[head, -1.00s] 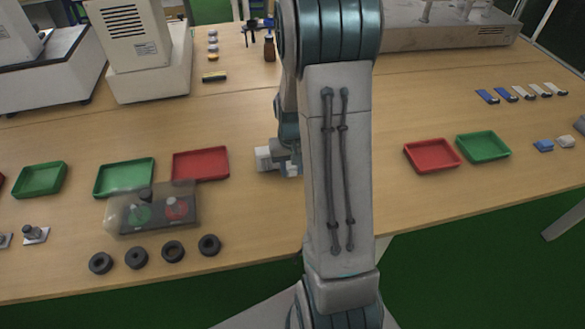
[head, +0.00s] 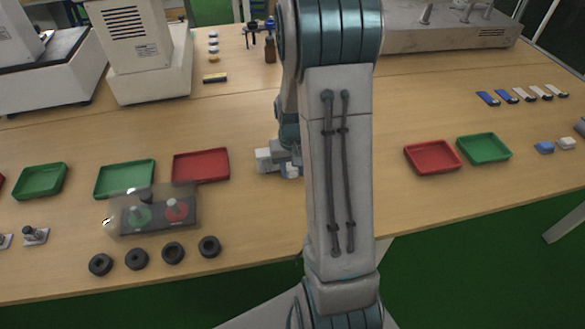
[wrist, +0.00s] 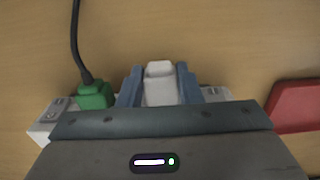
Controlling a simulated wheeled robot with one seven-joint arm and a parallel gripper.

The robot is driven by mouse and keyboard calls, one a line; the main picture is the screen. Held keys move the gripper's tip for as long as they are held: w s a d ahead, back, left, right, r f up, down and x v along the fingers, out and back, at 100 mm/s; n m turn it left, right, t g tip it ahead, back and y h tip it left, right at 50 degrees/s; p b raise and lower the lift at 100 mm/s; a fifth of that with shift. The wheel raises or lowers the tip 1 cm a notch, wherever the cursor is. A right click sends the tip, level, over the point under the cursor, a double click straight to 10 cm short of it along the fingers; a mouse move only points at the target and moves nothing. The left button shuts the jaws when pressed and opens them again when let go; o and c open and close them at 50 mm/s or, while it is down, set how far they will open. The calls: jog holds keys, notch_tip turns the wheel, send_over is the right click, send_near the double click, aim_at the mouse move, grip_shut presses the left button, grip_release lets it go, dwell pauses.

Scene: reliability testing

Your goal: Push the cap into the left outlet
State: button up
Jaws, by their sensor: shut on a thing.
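A white cap (wrist: 160,84) sits between the two blue-grey fingers of my gripper (wrist: 160,88) in the wrist view, and the gripper is shut on it. A pale power strip (wrist: 48,122) lies under and behind the gripper. Its left end shows, and a small part shows right of the fingers. A green plug (wrist: 95,95) with a black cable stands on the strip, left of the fingers. The gripper body hides the outlets and the cap's lower end, so I cannot tell whether the cap touches an outlet. In the head view my arm hides most of this area.
A red tray (wrist: 297,106) lies at the right edge of the wrist view. The head view shows a red tray (head: 201,180), a green tray (head: 124,194), a clear-covered box (head: 187,226) and several black rings (head: 173,253) to the left. The table right of my arm is partly clear.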

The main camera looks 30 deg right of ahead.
jog(key=shift+w+d, duration=0.3)
jog(key=shift+w, duration=0.65)
dwell(1.7)
jog(key=o, duration=1.1)
jog(key=shift+c, duration=0.2)
